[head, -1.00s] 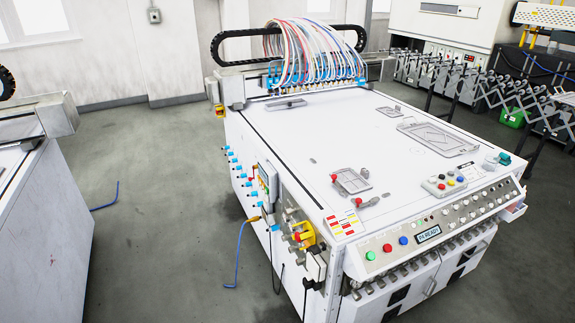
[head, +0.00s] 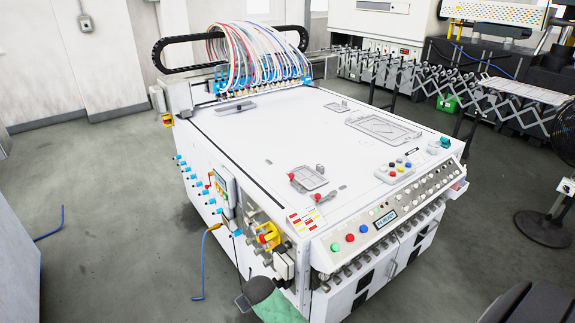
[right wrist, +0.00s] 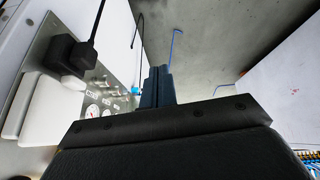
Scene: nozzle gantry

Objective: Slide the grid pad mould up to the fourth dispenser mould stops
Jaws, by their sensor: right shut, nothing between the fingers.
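The white machine table (head: 270,140) carries several flat grey moulds in the head view. A small grey tray-like mould (head: 308,179) lies near the front left, with small red-topped pieces beside it. A larger grey frame mould (head: 383,128) lies at the right. A narrow grey mould (head: 235,108) lies at the back left, close to the dispenser row (head: 250,88) under the hoses. I cannot tell which one is the grid pad mould; the stops are too small to make out. In the right wrist view my right gripper (right wrist: 157,86) is shut and empty, beside the machine's side panel. My left gripper is not in view.
The front control panel (head: 385,215) and a push-button box (head: 396,172) border the table's near right edge. A yellow-red switch (head: 268,236) and blue fittings stick out of the left side. A black fan (head: 545,225) stands at right. The table's middle is clear.

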